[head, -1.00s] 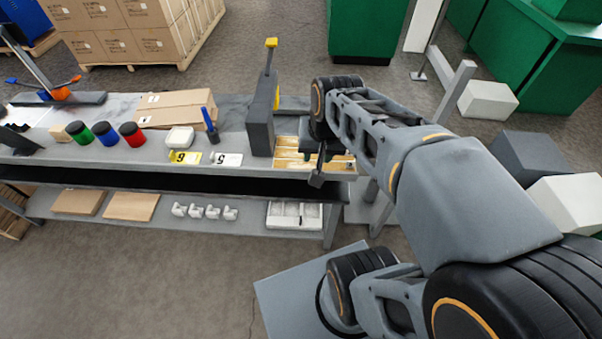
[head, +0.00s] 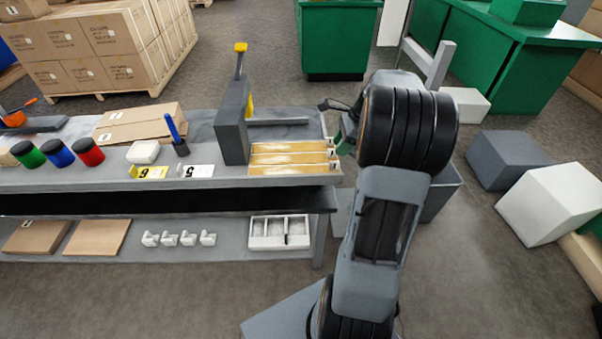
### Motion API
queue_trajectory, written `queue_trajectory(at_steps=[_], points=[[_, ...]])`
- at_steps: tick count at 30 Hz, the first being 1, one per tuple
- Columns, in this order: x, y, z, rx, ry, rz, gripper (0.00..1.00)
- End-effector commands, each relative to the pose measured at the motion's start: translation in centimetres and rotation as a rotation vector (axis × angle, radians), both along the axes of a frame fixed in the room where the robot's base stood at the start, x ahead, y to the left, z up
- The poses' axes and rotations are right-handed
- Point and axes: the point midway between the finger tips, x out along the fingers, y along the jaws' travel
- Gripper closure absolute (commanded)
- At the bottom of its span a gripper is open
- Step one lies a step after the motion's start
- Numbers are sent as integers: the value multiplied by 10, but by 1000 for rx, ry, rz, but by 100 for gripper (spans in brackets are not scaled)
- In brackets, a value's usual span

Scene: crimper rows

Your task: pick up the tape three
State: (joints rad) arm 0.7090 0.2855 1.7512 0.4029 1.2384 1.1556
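My gripper (head: 340,118) is at the right end of the bench, far to the right of the rolls, and mostly hidden behind my own arm. Only small dark and green parts show there. I cannot see whether its fingers are apart or holding anything.
The bench (head: 225,180) also carries a white dish (head: 143,152), a blue-handled tool (head: 177,138), a yellow number card (head: 149,172), a white number card (head: 196,171), a tall grey block (head: 233,122) and golden rows (head: 288,158). Boxes (head: 543,207) stand on the floor at right.

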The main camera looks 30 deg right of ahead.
Motion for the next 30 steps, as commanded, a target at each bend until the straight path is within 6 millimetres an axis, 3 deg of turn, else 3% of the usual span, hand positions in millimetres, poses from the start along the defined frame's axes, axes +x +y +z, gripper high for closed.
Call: queue_trajectory(at_steps=[3, 11, 21, 30], points=[[2, 5, -14, 0, 0, 1, 65], [4, 11, -28, 0, 0, 2, 65], [6, 27, -66, -1, 0, 3, 65], [7, 28, -69, -1, -1, 3, 65]])
